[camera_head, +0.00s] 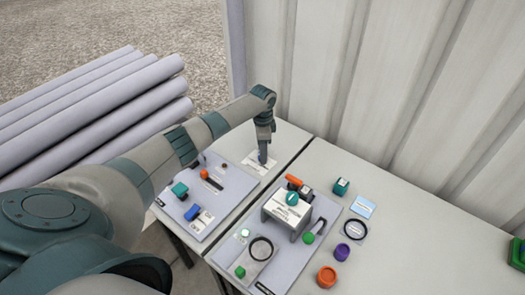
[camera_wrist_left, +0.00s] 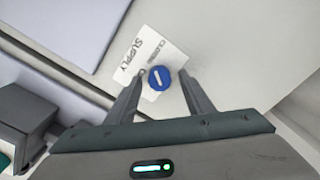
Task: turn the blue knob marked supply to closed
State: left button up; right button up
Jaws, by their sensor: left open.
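The blue knob (camera_wrist_left: 161,78) shows in the left wrist view, round, with a white bar across its top that runs slantwise. It sits on a white label (camera_wrist_left: 140,57) marked SUPPLY and CLOSED; part of the lettering is hidden by the knob. My left gripper (camera_wrist_left: 160,92) is open, one finger on each side of the knob, with a gap to each side in the picture. In the head view my left gripper (camera_head: 263,158) points down over the label (camera_head: 250,164) at the back of the left table, and hides the knob. My right gripper is not in view.
A grey board (camera_head: 222,212) with coloured controls lies in front of the gripper. A second board (camera_head: 303,262) carries a raised white stand (camera_head: 287,208). Purple (camera_head: 354,229) and orange (camera_head: 327,277) round pieces stand at the right. A corrugated wall (camera_head: 390,80) rises behind.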

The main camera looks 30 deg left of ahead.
pick_arm(q)
notch_tip(320, 180, up, 17)
jog(key=b, duration=0.4)
jog(key=shift+r, duration=0.2)
dwell(0.7)
